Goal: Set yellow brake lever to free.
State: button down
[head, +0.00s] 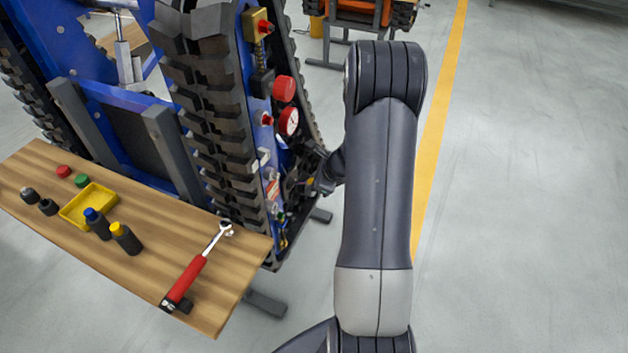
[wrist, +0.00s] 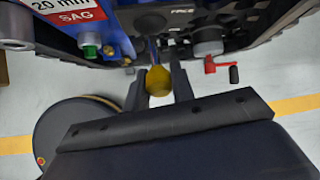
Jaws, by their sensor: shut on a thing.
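The yellow brake lever (wrist: 158,80) shows its round yellow knob in the wrist view, low on the blue carrier. My gripper (wrist: 158,88) is shut on this knob, one dark finger on each side of it. The lever's shaft runs up behind the knob into shadow. A small plate with white lettering (wrist: 181,11) sits above and right of the knob; the lettering is too small to read surely. In the head view my gripper (head: 318,184) is at the carrier's right side, and the lever there is mostly hidden.
A red crank with a dark handle (wrist: 222,66) is close right of my gripper. A green plug (wrist: 90,51) and a "20 mm SAG" label (wrist: 75,10) are at left. Black tracks (head: 205,110) flank the panel. A wooden bench (head: 230,265) holds tools. Floor at right is clear.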

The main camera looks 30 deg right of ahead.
jog(key=c, duration=1.2)
grip_release()
jog(key=v, duration=1)
jog(key=shift+s+r+p, duration=0.2)
jog(key=shift+r+p, duration=0.1)
jog(key=b+x, duration=0.1)
jog(key=x, duration=1)
jog(key=shift+d, duration=0.1)
jog(key=shift+s, duration=0.1)
